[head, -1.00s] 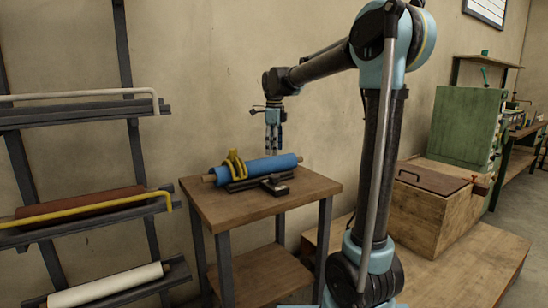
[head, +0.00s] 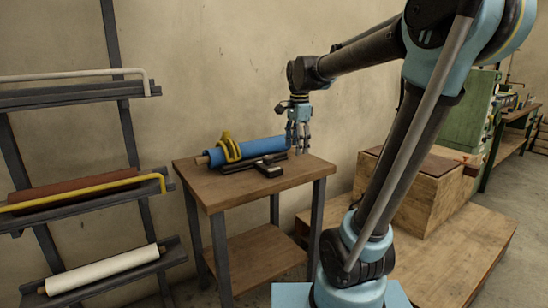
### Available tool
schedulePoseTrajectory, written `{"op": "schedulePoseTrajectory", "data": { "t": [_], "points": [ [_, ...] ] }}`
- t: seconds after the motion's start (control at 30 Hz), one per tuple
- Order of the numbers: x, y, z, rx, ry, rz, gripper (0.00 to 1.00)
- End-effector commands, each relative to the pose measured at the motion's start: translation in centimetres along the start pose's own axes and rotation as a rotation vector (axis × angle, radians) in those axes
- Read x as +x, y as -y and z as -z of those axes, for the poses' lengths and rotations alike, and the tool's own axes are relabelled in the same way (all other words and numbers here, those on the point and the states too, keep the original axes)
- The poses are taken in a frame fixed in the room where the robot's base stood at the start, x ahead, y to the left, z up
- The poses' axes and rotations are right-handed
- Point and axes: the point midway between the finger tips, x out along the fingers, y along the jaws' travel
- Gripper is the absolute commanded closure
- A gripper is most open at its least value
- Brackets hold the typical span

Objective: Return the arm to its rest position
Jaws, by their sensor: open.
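My arm rises from its light blue base at the right and bends over toward the wooden table. My gripper (head: 299,137) hangs at the arm's end, fingers pointing down and spread, with nothing between them. In the head view it overlaps the right end of a blue roll (head: 263,147). The roll lies on a dark cradle (head: 240,167) on the table (head: 222,187), with a yellow clamp (head: 231,148) around its left part. I cannot tell the exact gap between the fingers and the roll.
A rack at the left holds a brown roll (head: 75,187) and a white roll (head: 102,270) on dark shelves. A wooden crate (head: 412,205) stands on a low platform (head: 460,250) behind my arm. A green cabinet (head: 483,112) is at the back right.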

Motion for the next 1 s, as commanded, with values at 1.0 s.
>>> {"op": "schedulePoseTrajectory", "data": {
  "t": [1.0],
  "points": [
    [17.4,-24.7,2.3,-1.173,-0.124,0.063,0.41]
  ]
}}
